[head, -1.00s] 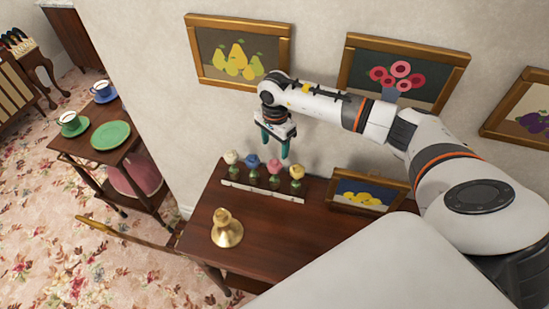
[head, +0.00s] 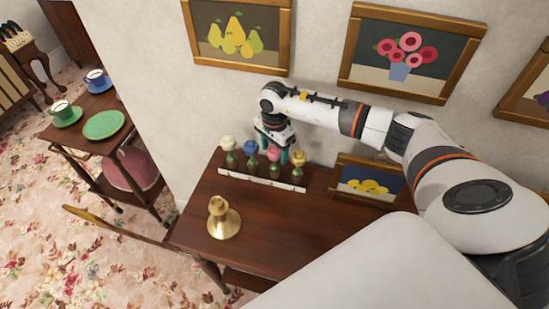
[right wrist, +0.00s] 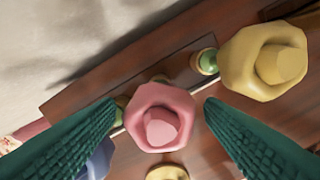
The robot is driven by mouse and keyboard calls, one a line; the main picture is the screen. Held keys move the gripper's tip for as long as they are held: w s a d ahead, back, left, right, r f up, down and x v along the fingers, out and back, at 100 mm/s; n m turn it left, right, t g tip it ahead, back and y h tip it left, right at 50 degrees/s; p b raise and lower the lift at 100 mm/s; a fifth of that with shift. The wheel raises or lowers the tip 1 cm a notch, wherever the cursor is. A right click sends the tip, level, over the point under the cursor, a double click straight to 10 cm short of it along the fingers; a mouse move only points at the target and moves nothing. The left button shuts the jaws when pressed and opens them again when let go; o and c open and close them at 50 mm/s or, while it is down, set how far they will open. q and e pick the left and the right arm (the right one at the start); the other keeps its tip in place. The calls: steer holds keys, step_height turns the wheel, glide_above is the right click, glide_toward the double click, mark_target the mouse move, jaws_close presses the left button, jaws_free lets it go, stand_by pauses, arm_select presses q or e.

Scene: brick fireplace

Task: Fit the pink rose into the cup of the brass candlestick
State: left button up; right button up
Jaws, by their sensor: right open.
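The pink rose (head: 273,155) stands in the rack, between the blue and yellow roses. My right gripper (head: 272,149) is open, pointing down at it. In the right wrist view the pink rose (right wrist: 160,118) shows between the two green fingers (right wrist: 160,103), with gaps on both sides; its stem is mostly hidden under the bloom. The brass candlestick (head: 223,219) stands upright on the wooden table, left of and nearer than the rack. My left gripper is not in view.
A white rose (head: 229,143), a blue rose (head: 250,148) and a yellow rose (head: 298,158) share the pale-fronted rack (head: 262,181). A framed lemon picture (head: 368,183) stands right of the rack. The table (head: 275,225) is clear between candlestick and rack. A wall rises behind.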

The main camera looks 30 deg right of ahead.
steer(key=shift+b, duration=0.55)
stand_by(0.4)
steer(key=c, duration=0.8)
